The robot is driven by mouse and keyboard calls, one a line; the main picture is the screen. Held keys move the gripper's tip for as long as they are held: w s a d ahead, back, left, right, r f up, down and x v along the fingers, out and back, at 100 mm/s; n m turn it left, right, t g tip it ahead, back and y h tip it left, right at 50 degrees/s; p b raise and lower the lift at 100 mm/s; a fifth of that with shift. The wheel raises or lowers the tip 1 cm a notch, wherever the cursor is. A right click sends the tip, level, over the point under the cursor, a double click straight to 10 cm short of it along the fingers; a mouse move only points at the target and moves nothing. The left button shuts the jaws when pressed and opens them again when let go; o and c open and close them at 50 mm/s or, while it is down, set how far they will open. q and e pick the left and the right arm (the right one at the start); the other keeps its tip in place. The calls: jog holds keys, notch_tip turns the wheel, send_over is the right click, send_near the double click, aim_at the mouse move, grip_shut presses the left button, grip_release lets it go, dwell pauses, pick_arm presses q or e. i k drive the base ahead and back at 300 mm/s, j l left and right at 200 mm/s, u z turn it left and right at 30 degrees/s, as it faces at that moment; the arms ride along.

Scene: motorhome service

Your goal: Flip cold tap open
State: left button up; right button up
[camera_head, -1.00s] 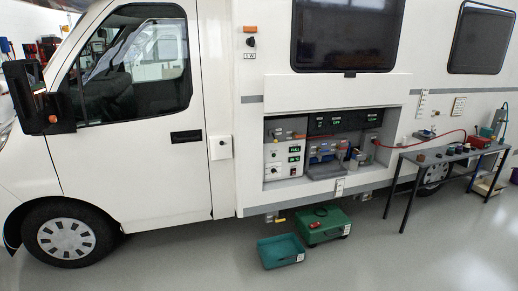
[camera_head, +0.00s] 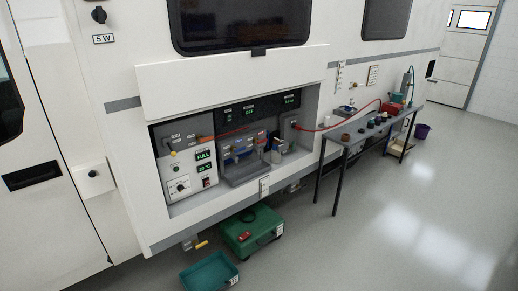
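The open service bay (camera_head: 162,205) in the motorhome's white side holds the water panel. Inside it, a grey sink-like unit (camera_head: 243,168) has small taps with blue and other coloured parts above it. To the left is a white control panel (camera_head: 180,188) with displays reading FULL and a temperature. Neither of my grippers is in view.
A green case (camera_head: 250,232) and a teal tray (camera_head: 208,274) stand on the floor below the bay. A grey workbench (camera_head: 350,140) with several small items stands at the right. A red hose (camera_head: 340,123) runs from the bay over it.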

aim_at(235, 151)
jog(key=i+l+u, duration=0.15)
jog(key=i, duration=0.3)
jog(key=i+l+u, duration=0.15)
jog(key=i+l, duration=0.2)
jog(key=i+l+z, duration=0.35)
jog(key=i, duration=0.9)
jog(key=i+j+z, duration=0.1)
jog(key=i+z, duration=0.25)
jog(key=i, duration=0.85)
